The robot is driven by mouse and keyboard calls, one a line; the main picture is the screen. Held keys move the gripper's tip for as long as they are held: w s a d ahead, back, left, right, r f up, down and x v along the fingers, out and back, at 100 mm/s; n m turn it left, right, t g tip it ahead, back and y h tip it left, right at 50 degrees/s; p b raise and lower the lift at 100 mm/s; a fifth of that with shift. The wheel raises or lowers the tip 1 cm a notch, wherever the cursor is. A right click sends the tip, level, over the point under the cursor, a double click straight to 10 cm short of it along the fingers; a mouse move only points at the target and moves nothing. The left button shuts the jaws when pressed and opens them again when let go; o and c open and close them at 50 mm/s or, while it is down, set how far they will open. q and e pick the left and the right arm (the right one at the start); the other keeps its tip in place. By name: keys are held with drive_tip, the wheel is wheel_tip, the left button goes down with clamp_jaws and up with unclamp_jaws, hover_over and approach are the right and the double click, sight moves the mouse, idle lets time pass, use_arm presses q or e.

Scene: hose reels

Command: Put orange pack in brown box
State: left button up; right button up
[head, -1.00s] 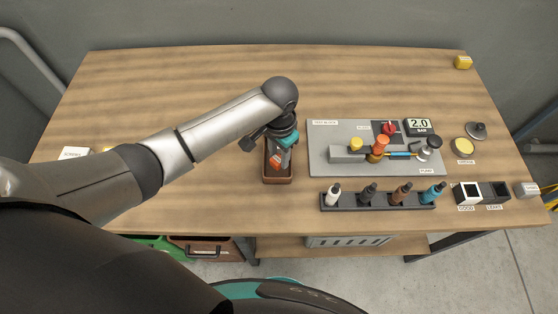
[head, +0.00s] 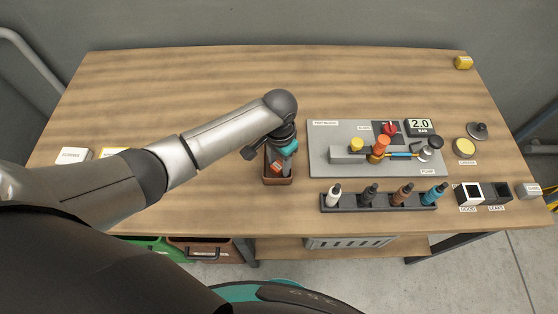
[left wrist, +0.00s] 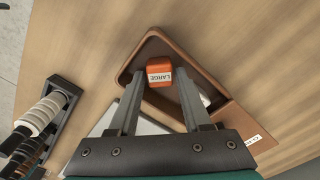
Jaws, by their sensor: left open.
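The brown box (head: 278,182) stands on the workbench, left of the grey test board. The orange pack (head: 276,168) is inside it; in the left wrist view the pack (left wrist: 159,74), labelled LARGE, sits near one corner of the brown box (left wrist: 218,92). My left gripper (head: 280,162) points down over the box. Its two fingers (left wrist: 158,88) are apart, one on each side of the pack; whether they touch it is unclear. A small whitish item in the box is partly hidden by a finger. My right gripper is not in view.
The grey test board (head: 330,135) with valves and a gauge lies right of the box. A dark rack (head: 378,204) of several bottles stands in front of it.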

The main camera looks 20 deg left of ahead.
sight(278, 164)
use_arm(q)
wheel_tip(278, 164, up, 12)
drive_tip(key=p, duration=0.2)
drive_tip(key=shift+r, duration=0.15)
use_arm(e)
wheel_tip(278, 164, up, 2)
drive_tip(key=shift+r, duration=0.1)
use_arm(q)
drive_tip(key=shift+a, duration=0.15)
